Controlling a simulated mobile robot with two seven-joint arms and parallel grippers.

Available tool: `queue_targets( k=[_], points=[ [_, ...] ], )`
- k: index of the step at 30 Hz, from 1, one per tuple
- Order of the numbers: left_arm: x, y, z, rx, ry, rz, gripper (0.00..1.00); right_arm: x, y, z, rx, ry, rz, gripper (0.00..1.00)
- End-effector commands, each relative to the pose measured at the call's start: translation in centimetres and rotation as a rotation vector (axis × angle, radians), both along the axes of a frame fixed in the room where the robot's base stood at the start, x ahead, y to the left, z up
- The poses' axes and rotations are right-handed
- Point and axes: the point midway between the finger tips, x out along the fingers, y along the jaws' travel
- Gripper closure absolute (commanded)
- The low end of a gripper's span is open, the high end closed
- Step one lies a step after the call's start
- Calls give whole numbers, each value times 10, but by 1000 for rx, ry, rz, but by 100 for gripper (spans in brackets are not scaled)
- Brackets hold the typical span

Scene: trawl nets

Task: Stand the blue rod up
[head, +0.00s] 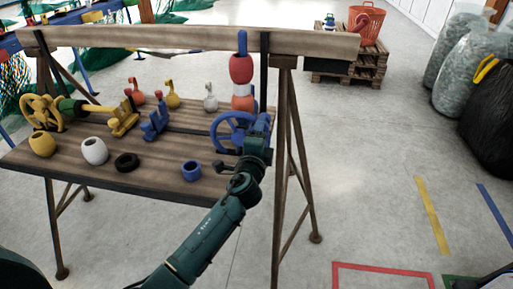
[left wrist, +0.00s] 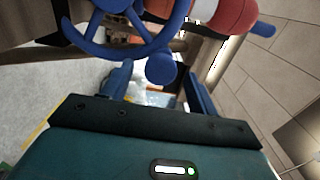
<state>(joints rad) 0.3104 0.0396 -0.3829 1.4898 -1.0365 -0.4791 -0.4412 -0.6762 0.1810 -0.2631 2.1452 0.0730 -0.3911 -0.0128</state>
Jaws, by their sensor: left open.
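A blue rod (head: 242,40) sticks up out of the red and white float stack (head: 241,70) at the table's right end. It looks upright; its lower part is hidden. In the left wrist view a blue rod end (left wrist: 265,29) shows beyond the float. My left gripper (head: 262,118) is at the table's right edge, below the floats and beside a blue handwheel (head: 217,134). Its fingers (left wrist: 160,88) are apart, with a round blue knob (left wrist: 160,68) of the wheel showing near them. I cannot tell whether they touch it. My right gripper is out of view.
A beam (head: 170,37) runs along the back.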

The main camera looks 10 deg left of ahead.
Motion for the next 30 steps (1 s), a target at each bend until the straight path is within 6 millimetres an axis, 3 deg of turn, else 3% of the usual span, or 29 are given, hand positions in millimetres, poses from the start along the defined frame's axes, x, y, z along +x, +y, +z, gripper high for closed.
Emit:
queue_targets(
  k=[15,21,30],
  points=[
    [-104,-7,-2,-2,4,-3,41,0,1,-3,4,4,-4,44],
    [-122,-7,-1,1,2,-1,41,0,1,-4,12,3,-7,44],
    [-124,-8,0,1,1,-2,41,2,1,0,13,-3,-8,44]
  ],
)
